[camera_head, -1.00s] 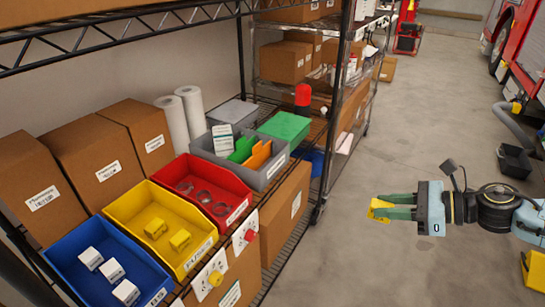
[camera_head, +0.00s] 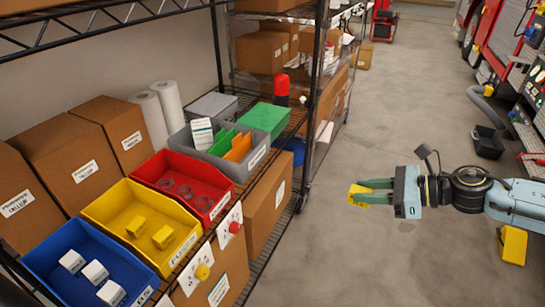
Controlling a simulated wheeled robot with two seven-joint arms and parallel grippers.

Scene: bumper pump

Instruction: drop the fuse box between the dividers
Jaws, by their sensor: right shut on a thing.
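My right gripper (camera_head: 362,191) is shut on a yellow fuse box (camera_head: 357,196), out over the aisle floor, to the right of the shelf and well apart from it. The grey bin (camera_head: 243,172) stands on the shelf and holds upright green dividers (camera_head: 221,141), an orange divider (camera_head: 239,147) and a white card with print (camera_head: 202,133). The yellow bin (camera_head: 109,205) in front of it on the shelf holds two yellow boxes (camera_head: 163,237) like the one in my gripper. My left gripper is out of view.
A red bin (camera_head: 160,164) with clear round parts sits between the yellow and grey bins. A blue bin (camera_head: 50,248) with white boxes is nearest. A green-lidded box (camera_head: 265,118) stands beyond the grey bin. A yellow object (camera_head: 512,246) stands at lower right. The aisle floor is open.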

